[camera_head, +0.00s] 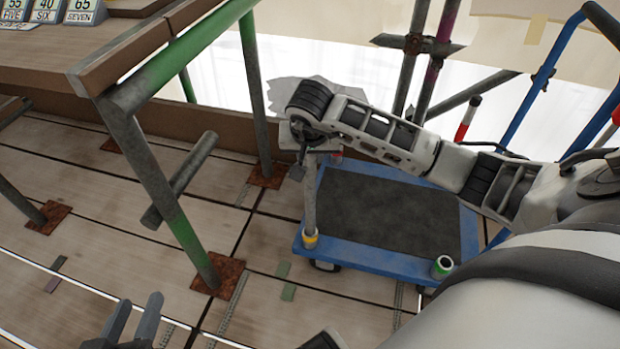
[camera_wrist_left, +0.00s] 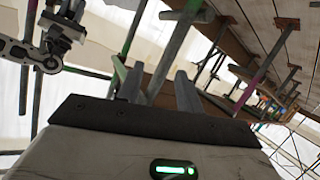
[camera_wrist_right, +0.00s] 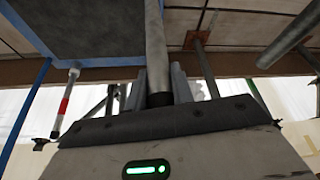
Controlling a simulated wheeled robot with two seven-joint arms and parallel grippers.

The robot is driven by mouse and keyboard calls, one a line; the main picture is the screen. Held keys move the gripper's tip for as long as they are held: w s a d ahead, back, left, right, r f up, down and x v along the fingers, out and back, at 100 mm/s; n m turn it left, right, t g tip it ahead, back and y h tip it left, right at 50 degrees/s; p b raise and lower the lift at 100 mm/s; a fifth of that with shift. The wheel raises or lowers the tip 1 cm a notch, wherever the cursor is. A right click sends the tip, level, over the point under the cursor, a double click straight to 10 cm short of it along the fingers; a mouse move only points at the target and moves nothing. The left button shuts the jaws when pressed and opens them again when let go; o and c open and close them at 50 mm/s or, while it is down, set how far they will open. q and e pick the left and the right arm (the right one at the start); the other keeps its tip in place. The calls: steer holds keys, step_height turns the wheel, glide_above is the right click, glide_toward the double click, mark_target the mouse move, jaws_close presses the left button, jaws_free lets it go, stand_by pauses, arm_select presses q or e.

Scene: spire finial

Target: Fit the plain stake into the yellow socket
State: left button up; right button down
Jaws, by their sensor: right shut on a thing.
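The plain grey stake (camera_head: 309,200) stands about upright over the near left corner of the blue trolley (camera_head: 375,258). Its lower end meets the yellow socket (camera_head: 310,238) in the head view; I cannot tell how deep it sits. My right gripper (camera_head: 304,160) is shut around the stake's upper part. The right wrist view shows the stake (camera_wrist_right: 155,45) between the fingers (camera_wrist_right: 160,82). My left gripper (camera_head: 135,325) is open and empty over the floor, well left of the trolley. Its parted fingers (camera_wrist_left: 158,88) also show in the left wrist view.
A green socket (camera_head: 443,266) is on the trolley's near right corner. A red-and-white banded stake (camera_head: 467,118) rises behind my right arm. Green-and-grey scaffold tubes (camera_head: 158,175) and a wooden bench (camera_head: 70,60) with number signs stand at the left. The trolley's dark deck (camera_head: 385,215) is bare.

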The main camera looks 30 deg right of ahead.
mark_target(310, 172)
steer(key=shift+f, duration=0.8)
step_height(310, 172, down, 3)
steer(key=shift+f+b, duration=0.15)
steer(key=shift+b, duration=0.6)
steer(key=shift+f, duration=0.25)
steer(key=c, duration=1.2)
jaws_free()
arm_select(q)
steer(key=shift+d+r+n+h, duration=0.3)
steer(key=shift+d+r+h, duration=0.15)
steer(key=shift+r, duration=0.15)
